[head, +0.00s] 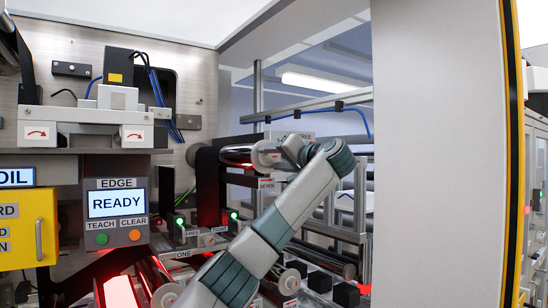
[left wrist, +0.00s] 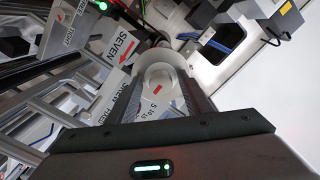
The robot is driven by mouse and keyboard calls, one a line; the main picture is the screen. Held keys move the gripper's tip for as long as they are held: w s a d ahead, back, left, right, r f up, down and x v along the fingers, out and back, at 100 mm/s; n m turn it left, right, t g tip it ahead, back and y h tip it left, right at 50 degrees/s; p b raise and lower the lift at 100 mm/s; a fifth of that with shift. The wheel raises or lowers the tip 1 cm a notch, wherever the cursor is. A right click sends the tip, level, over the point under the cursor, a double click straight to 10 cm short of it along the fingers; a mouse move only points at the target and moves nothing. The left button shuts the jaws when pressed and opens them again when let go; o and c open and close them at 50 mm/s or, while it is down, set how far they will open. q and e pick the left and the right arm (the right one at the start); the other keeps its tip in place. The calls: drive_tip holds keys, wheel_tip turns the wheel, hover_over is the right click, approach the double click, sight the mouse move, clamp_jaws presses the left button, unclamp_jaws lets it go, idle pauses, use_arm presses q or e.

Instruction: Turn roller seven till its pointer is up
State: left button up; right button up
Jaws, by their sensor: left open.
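Roller seven's pale round end (head: 264,155) is at the centre of the head view, above its SEVEN label (head: 266,183). My left gripper (head: 286,152) reaches it from the right; its fingers are hard to make out there. In the left wrist view, the roller end (left wrist: 160,72) lies between the two open fingers of the left gripper (left wrist: 156,82). I cannot tell whether they touch it. My right gripper is out of view.
A panel reading EDGE READY (head: 117,205) stands left of the rollers. A yellow cabinet door (head: 28,230) is at far left. A broad white panel (head: 435,150) bounds the right side. Other rollers and rails lie below and behind my left arm.

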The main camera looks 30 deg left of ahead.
use_arm(q)
drive_tip(key=shift+c, duration=0.7)
drive_tip(key=c, duration=0.9)
